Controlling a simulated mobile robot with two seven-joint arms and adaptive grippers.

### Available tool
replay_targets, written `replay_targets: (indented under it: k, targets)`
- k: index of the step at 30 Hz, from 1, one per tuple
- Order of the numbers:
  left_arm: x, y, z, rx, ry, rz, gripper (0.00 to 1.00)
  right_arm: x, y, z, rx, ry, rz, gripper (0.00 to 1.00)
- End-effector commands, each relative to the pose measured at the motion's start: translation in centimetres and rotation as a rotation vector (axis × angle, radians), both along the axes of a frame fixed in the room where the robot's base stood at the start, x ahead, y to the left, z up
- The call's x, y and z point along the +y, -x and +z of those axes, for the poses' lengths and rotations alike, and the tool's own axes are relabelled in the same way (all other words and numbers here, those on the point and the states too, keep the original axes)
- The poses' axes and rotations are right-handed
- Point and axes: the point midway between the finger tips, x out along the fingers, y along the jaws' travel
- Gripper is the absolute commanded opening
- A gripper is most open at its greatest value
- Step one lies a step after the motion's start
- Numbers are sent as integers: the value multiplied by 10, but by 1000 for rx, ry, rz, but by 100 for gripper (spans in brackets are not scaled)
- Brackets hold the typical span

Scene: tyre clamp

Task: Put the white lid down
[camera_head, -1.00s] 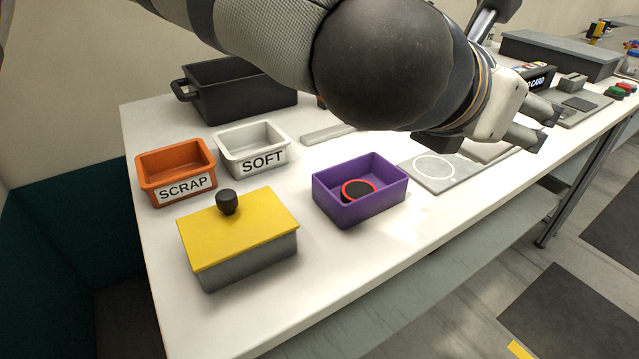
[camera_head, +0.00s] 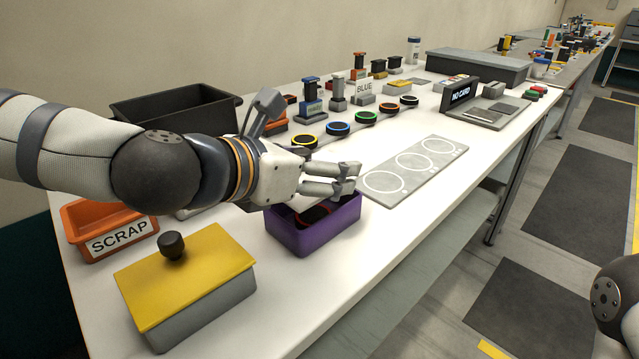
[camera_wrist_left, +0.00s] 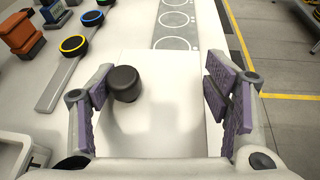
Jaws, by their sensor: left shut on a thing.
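My left gripper (camera_head: 338,180) reaches in from the left and hangs over the purple box (camera_head: 318,236). In the left wrist view its two fingers (camera_wrist_left: 160,97) stand wide apart, with the white lid (camera_wrist_left: 165,130) between them. The lid has a round black knob (camera_wrist_left: 125,83) near the left finger. A red-rimmed dark piece (camera_head: 314,214) lies in the purple box. My right gripper is not in view.
A grey box with a yellow lid (camera_head: 190,270) stands at the front left, beside the orange SCRAP bin (camera_head: 118,236). A grey plate with white circles (camera_head: 415,166) lies right of the purple box. Coloured rings (camera_head: 338,129) sit on a strip behind.

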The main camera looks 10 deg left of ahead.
Motion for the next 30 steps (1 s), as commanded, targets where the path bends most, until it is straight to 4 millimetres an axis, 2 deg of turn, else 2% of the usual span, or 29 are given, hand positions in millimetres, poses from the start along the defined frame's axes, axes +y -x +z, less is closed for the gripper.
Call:
replay_targets:
  k: [1, 4, 11, 17, 18, 20, 21, 30]
  targets:
    - [-1, 0, -19, 16, 0, -1, 43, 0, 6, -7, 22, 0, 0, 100]
    - [-1, 0, -33, 12, -1, -2, 43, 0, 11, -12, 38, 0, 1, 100]
    - [-1, 0, -29, 0, 0, 0, 43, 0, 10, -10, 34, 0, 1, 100]
    - [-1, 0, -36, 4, 1, 0, 43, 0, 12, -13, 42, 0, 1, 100]
    - [-1, 0, -35, 3, 0, 1, 75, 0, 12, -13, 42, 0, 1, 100]
    - [-1, 0, -34, 2, 0, 0, 88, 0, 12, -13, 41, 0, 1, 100]
    - [-1, 0, -34, 2, 0, 0, 91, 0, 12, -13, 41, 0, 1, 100]
    - [-1, 0, -33, 1, 0, 0, 91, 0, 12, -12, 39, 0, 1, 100]
